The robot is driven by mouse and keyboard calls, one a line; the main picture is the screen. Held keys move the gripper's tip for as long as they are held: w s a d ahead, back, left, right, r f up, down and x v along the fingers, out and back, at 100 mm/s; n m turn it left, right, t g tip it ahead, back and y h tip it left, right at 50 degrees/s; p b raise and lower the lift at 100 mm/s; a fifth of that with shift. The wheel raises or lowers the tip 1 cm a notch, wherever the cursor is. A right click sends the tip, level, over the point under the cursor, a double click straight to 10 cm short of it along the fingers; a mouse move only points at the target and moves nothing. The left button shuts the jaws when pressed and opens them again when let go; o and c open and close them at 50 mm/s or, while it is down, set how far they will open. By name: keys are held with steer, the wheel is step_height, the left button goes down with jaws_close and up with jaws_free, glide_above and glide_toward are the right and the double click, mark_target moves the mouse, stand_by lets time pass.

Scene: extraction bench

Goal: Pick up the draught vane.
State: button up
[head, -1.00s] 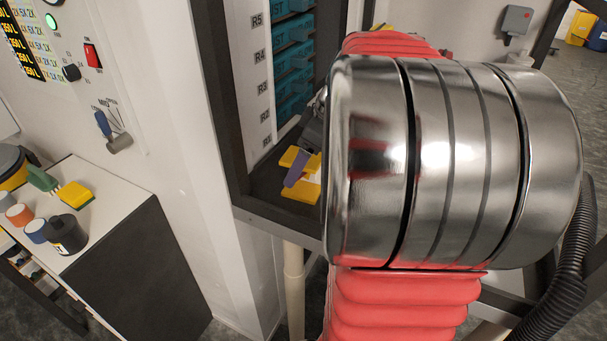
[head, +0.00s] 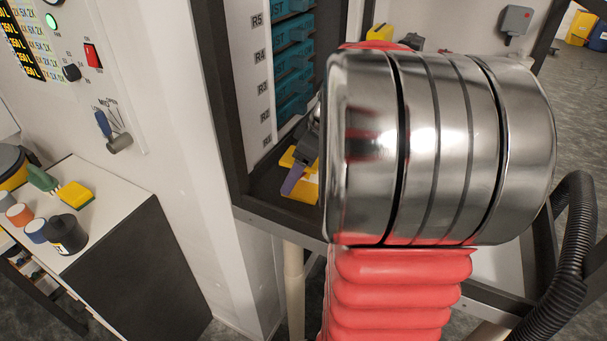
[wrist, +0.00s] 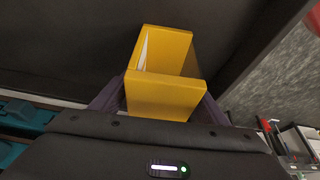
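The draught vane (wrist: 168,96) appears to be the yellow piece with two upright plates and a pale part between them. It shows in the wrist view just beyond my gripper (wrist: 163,92). Purple fingers stand on its left and right, spread about as wide as the piece. I see a small gap at the left finger; contact on the right is unclear. In the head view the yellow vane (head: 308,188) sits on the dark shelf, partly hidden by my gripper (head: 297,178) and my metal arm link. The fingertips are partly hidden behind the vane.
A dark rack frame (head: 231,150) and its labelled panel with teal modules (head: 290,60) stand close to the left of my gripper. Farther left, a side bench (head: 110,200) holds small pots and a yellow block. The dark shelf (wrist: 70,45) around the vane looks clear.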

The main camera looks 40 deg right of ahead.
steer(key=c, duration=1)
steer(key=shift+r, duration=0.1)
step_height(320, 180, up, 10)
steer(key=shift+f, duration=0.1)
stand_by(0.5)
